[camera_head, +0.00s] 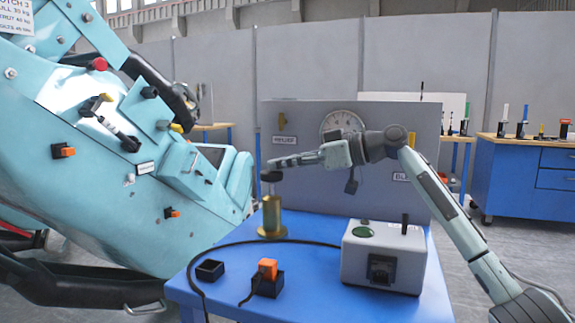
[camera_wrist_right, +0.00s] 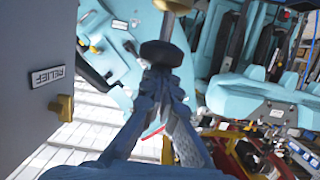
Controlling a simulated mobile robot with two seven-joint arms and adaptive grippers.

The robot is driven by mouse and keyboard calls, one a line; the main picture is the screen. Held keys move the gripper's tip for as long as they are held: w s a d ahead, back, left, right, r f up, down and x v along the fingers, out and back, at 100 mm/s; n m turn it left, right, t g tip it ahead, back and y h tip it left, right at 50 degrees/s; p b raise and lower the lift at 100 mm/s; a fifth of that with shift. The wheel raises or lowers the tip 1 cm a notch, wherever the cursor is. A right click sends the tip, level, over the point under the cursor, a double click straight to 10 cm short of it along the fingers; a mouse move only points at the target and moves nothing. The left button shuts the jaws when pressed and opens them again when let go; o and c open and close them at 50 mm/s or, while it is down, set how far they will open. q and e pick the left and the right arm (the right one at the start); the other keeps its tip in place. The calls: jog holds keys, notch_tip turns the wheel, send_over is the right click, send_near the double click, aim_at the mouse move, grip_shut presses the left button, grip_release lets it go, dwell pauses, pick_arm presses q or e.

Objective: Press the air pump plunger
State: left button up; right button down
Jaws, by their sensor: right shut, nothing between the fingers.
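The air pump is a brass cylinder (camera_head: 272,218) standing upright on the blue table, with a thin rod rising to a dark round plunger knob (camera_head: 271,176). The rod is out, with the knob well above the cylinder. My right gripper (camera_head: 273,163) is shut and empty, its fingers pointing left, with the tips just above the knob. In the right wrist view the knob (camera_wrist_right: 160,53) shows right at the fingertips (camera_wrist_right: 163,78); I cannot tell whether they touch. My left gripper is not in view.
The blue table (camera_head: 310,262) also carries a grey control box (camera_head: 384,258), an orange-topped connector (camera_head: 267,268), a small black socket (camera_head: 210,271) and a black cable. A grey panel with a gauge (camera_head: 341,122) stands behind. The light-blue coaster car (camera_head: 100,160) is at left.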

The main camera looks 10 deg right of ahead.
jog(key=shift+r+p, duration=0.55)
jog(key=shift+r, duration=0.25)
pick_arm(q)
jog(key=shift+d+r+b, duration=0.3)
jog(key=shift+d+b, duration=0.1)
jog(key=shift+b, duration=0.55)
pick_arm(e)
jog(key=v, duration=1)
jog(key=shift+f, duration=0.15)
